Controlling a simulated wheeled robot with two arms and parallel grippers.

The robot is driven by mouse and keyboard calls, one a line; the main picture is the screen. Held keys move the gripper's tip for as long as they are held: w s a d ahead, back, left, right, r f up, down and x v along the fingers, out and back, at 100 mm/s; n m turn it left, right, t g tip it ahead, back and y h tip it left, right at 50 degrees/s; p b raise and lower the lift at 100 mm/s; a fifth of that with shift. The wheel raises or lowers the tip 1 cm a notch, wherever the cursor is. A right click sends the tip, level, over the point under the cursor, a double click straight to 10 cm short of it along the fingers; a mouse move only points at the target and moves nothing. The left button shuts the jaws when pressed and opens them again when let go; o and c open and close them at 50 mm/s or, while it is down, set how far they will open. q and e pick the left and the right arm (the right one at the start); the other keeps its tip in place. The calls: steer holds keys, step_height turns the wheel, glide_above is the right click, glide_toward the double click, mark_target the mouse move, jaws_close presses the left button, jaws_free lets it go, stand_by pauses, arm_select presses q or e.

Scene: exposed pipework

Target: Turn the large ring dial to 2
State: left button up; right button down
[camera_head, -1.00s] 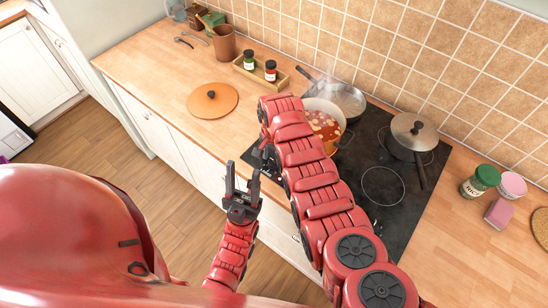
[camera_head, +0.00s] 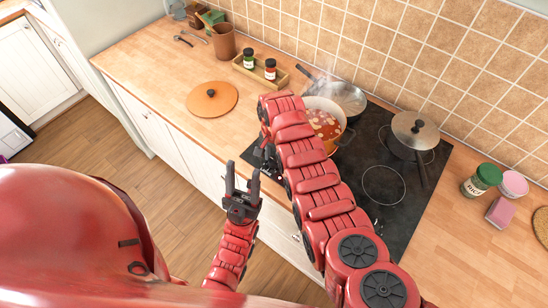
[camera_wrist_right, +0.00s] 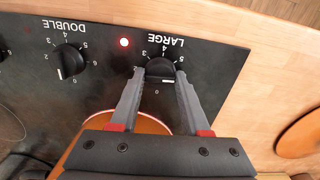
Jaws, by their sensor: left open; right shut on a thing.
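The dial marked LARGE (camera_wrist_right: 160,68) is a black knob on the dark cooktop panel in the right wrist view, with its lettering upside down. Its white mark sits close to the 0. In the head view my right arm hides the dial and most of that gripper. My left gripper (camera_head: 242,184) is open and empty, in front of the counter.
An orange pot of soup (camera_head: 344,135) and a steaming pan (camera_head: 347,97) stand beside my right arm. A lidded dark pot (camera_head: 408,145) is farther right on the cooktop (camera_head: 398,215). The DOUBLE dial (camera_wrist_right: 66,62) is near the LARGE one. An orange lid (camera_head: 212,99) lies on the counter.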

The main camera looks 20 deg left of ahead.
steer(key=shift+f+n+b, duration=0.25)
steer(key=shift+n+b, duration=0.35)
steer(key=n+b, duration=1.2)
steer(key=n, duration=0.1)
steer(key=shift+b, duration=0.35)
steer(key=n+b, duration=0.4)
steer(key=n, duration=0.1)
steer(key=n+b, duration=0.2)
steer(key=shift+n, duration=0.4)
steer(key=n+b, duration=0.1)
steer(key=n, duration=0.2)
steer(key=shift+r+n, duration=0.15)
steer(key=shift+n, duration=0.15)
steer(key=n+b, duration=0.1)
steer(key=n, duration=0.3)
steer(key=shift+n, duration=0.3)
steer(key=n, duration=0.4)
steer(key=shift+r+n, duration=0.15)
steer(key=shift+n, duration=0.15)
